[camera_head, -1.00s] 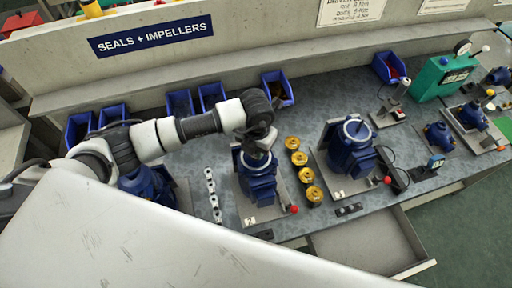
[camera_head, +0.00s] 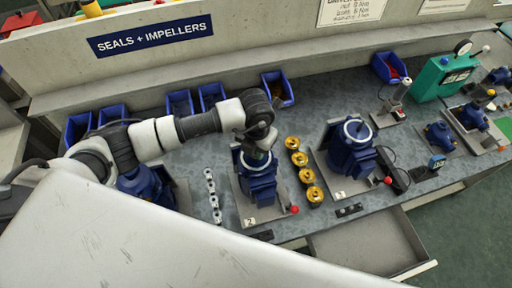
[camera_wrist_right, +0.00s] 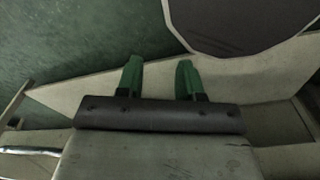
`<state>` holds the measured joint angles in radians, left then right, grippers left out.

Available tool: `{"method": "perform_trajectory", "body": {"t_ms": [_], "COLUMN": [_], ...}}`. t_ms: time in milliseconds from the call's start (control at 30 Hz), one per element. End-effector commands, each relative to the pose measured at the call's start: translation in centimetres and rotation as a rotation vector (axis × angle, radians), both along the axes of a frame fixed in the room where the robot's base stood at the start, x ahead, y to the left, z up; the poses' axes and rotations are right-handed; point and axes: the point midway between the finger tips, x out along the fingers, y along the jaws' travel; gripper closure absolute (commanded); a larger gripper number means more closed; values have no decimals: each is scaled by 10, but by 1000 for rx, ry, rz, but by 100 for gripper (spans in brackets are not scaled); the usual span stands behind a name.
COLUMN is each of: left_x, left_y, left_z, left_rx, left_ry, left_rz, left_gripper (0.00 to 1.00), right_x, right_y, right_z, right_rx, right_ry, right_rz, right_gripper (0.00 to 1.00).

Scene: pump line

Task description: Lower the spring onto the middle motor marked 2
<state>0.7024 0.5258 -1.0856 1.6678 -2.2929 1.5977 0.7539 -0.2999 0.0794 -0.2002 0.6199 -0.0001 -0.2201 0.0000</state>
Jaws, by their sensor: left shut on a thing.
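The middle motor (camera_head: 257,188) is blue, stands on a grey plate and has a tag marked 2 in front of it. My left gripper (camera_head: 258,155) is directly over the top of this motor, pointing down and shut on the spring. The spring itself is hidden by the gripper and wrist, so I cannot tell whether it touches the motor. My right gripper (camera_wrist_right: 158,72) shows in the right wrist view with its two green fingers apart and nothing between them.
Several brass parts (camera_head: 304,175) stand in a row right of the middle motor, and small silvery parts (camera_head: 212,190) stand left of it. Another blue motor (camera_head: 352,150) marked 3 is to the right. A red-knobbed lever (camera_head: 294,210) is near the plate. A drawer (camera_head: 365,245) is open in front.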

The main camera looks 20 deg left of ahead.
Motion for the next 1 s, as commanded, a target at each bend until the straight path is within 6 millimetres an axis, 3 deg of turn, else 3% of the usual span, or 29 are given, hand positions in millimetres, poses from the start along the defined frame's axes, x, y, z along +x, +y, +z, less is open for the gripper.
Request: {"method": "perform_trajectory", "body": {"t_ms": [367,400,567,600,767,1000], "left_x": [0,0,0,0,0,0], "left_y": [0,0,0,0,0,0], "left_z": [-2,-2,-2,-2,-2,-2], "left_rx": [0,0,0,0,0,0], "left_ry": [0,0,0,0,0,0], "left_rz": [0,0,0,0,0,0], "left_gripper": [98,75,50,47,47,17], "right_x": [0,0,0,0,0,0], "right_y": [0,0,0,0,0,0], "right_z": [-2,-2,-2,-2,-2,-2], "right_rx": [0,0,0,0,0,0], "right_ry": [0,0,0,0,-1,-1], "right_rz": [0,0,0,0,0,0], "right_gripper": [63,63,63,63,63,63]}}
